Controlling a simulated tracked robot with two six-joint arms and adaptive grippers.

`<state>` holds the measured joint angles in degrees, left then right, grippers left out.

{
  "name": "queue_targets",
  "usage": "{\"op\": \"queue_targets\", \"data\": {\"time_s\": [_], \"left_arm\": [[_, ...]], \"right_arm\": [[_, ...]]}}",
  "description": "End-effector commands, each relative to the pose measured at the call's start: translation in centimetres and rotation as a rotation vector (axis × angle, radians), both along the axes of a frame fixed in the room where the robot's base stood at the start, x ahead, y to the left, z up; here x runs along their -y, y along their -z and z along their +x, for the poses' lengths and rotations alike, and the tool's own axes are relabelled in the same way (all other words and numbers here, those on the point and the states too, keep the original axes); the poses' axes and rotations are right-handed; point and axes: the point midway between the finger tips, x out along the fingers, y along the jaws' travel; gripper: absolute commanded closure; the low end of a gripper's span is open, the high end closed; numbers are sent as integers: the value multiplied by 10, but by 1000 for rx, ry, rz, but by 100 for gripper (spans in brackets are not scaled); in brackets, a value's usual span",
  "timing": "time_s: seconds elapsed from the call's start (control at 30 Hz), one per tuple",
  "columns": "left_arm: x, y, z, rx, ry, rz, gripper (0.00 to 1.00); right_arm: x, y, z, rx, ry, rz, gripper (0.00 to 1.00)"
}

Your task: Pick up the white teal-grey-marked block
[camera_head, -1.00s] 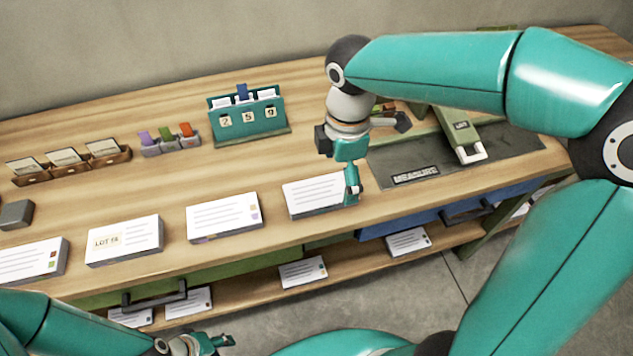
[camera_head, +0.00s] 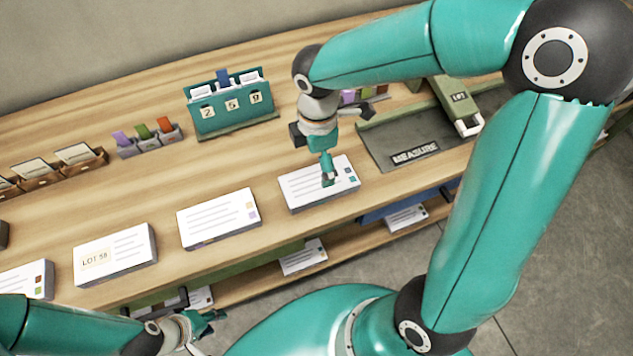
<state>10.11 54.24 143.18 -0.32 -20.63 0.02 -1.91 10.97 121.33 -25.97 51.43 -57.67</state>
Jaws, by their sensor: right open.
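The white block with teal and grey marks (camera_head: 305,190) lies flat on the wooden bench, its coloured marks at its right end. My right gripper (camera_head: 328,180) points down over the right half of this block and hides a little of its top. It is open; whether its fingertips touch the block I cannot tell. My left gripper (camera_head: 207,325) is low at the bottom left, in front of the bench and away from the block. Its fingers are too small to read clearly.
Left of it lie a white block with yellowish marks (camera_head: 215,220) and one labelled LOT (camera_head: 125,257). Right is a dark MEASURE plate (camera_head: 385,149) with a green device (camera_head: 452,100). A teal card holder (camera_head: 230,118) stands behind. Lower-shelf blocks (camera_head: 302,258) lie below.

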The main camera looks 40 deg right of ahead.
Motion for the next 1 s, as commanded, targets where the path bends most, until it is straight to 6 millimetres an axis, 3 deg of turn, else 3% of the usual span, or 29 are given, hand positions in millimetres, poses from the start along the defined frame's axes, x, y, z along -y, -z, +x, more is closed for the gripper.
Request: {"op": "queue_targets", "data": {"time_s": [0.1, 0.37, 0.63, 0.97, 1.0], "left_arm": [[0, 2, 0, 0, 0, 0, 60], [0, 1, 0, 0, 0, 0, 60], [0, 1, 0, 0, 0, 0, 60], [0, 1, 0, 0, 0, 0, 60], [0, 1, 0, 0, 0, 0, 60]], "right_arm": [[1, 18, -1, -2, 2, -1, 0], [3, 33, -1, -3, 4, -1, 0], [6, 70, 1, -3, 3, 0, 0], [6, 77, 1, 1, 4, 0, 0], [6, 77, 1, 1, 4, 0, 7]]}}
